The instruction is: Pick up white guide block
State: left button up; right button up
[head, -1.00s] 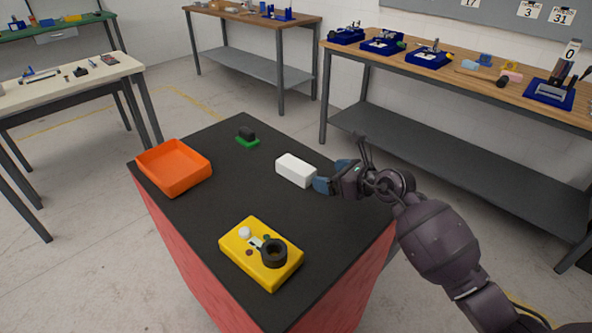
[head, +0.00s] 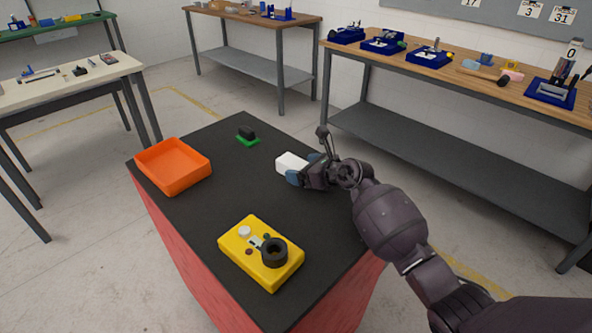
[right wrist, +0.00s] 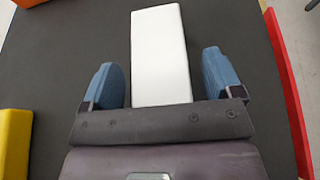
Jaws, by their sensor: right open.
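The white guide block (head: 289,161) lies on the black tabletop (head: 215,205), right of its middle. In the right wrist view the block (right wrist: 160,50) is long and its near end lies between the two blue fingers. My right gripper (head: 304,168) is at the block in the head view, covering its right end. In the right wrist view my right gripper (right wrist: 160,80) is open, with a gap on each side of the block, wider on the right. My left gripper is not in view.
An orange tray (head: 145,166) stands at the table's left. A yellow box with a black ring (head: 240,257) sits at the front. A small black piece on a green base (head: 247,136) stands at the back. The middle is clear.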

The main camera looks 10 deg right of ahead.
jog(key=shift+w+a+f, duration=0.15)
jog(key=shift+w, duration=0.1)
jog(key=c, duration=0.9)
jog(key=shift+c, duration=1.1)
jog(key=shift+r, duration=0.2)
